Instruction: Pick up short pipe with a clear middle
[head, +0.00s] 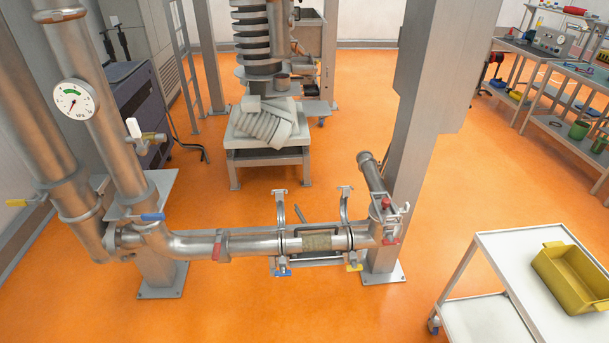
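The short pipe with a clear middle (318,242) lies level in the horizontal pipe line, low in the centre of the head view. Its middle section looks yellowish and see-through, with metal ends on both sides. A hinged clamp at its left end (281,207) and another at its right end (345,204) stand swung open, with their upper halves raised. A dark bracket or frame shows around the pipe's lower side. Neither of my grippers is in view.
Metal pipes with a pressure gauge (74,100) rise on the left. A grey column (405,140) stands right of the pipe line. A white cart (490,255) with a yellow bin (573,280) is at the lower right. Orange floor (330,315) in front is clear.

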